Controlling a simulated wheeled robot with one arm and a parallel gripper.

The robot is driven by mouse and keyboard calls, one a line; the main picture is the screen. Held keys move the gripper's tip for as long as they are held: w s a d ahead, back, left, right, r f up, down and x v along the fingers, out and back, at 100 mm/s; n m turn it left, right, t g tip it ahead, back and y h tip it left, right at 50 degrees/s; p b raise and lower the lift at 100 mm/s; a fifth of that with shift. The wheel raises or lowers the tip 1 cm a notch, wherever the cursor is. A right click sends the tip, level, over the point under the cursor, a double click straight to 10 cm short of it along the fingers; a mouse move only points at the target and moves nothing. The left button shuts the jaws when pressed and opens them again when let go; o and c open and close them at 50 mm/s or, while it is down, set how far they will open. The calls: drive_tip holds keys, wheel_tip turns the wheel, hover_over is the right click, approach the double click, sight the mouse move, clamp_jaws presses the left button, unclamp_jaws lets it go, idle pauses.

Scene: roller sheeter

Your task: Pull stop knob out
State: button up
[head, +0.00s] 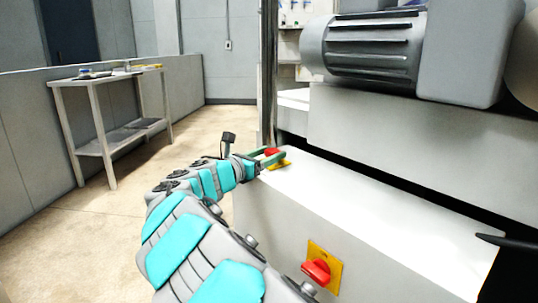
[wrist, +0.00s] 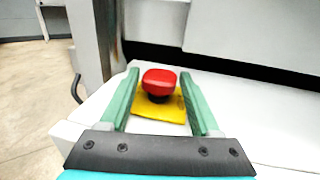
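The red stop knob (wrist: 159,82) stands on a yellow plate (wrist: 146,107) on top of the white machine housing. In the head view the knob (head: 271,152) shows at the housing's far left end, partly behind my gripper. My gripper (head: 276,157) is open there, its green fingers on either side of the knob. In the wrist view the gripper (wrist: 160,76) has visible gaps between both fingers and the knob. Whether the fingertips are level with the knob's head is hard to tell.
A red rotary switch (head: 317,270) on a yellow plate sits on the housing's front face. A metal post (head: 269,75) rises just behind the knob. A grey motor (head: 365,47) hangs over the back. A side table (head: 110,110) stands left; the floor between is clear.

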clamp_jaws()
idle(0.6)
